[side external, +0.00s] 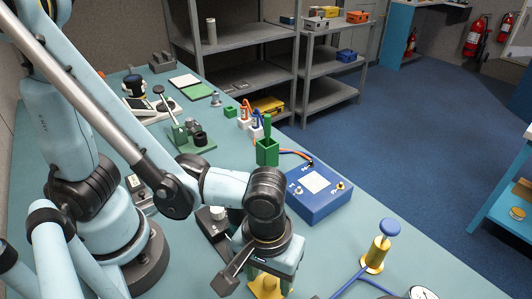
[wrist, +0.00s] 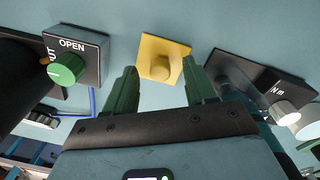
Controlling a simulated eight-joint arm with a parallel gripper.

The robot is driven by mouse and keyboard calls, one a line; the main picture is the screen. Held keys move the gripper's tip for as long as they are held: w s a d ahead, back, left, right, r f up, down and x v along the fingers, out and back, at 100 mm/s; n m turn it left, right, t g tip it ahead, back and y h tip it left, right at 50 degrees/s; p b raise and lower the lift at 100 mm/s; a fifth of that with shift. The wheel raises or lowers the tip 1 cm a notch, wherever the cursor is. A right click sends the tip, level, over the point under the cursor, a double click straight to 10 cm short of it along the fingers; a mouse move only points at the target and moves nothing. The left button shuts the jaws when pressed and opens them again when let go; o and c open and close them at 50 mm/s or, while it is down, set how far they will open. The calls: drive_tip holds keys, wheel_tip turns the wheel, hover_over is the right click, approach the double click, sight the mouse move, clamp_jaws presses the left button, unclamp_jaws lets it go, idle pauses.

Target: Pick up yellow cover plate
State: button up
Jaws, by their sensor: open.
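The yellow cover plate (wrist: 157,47) is a flat square with a round yellow knob in its middle, lying on the light blue bench top. It shows near the top centre of the wrist view. In the side external view the cover plate (side external: 266,285) is partly hidden beneath my gripper at the bottom edge. My gripper (wrist: 160,82) is open, with one green finger on each side of the knob in the picture. Nothing is between the fingers. I cannot tell the exact height of the fingertips above the plate.
A block marked OPEN with a green knob (wrist: 68,68) is close on the left. A dark panel with a white knob (wrist: 285,112) is close on the right. A blue box (side external: 318,200), a green holder (side external: 267,152) and a yellow post with a blue knob (side external: 378,250) stand on the bench.

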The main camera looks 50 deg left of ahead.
drive_tip(key=shift+f, duration=0.45)
clamp_jaws()
drive_tip(key=shift+r, duration=0.1)
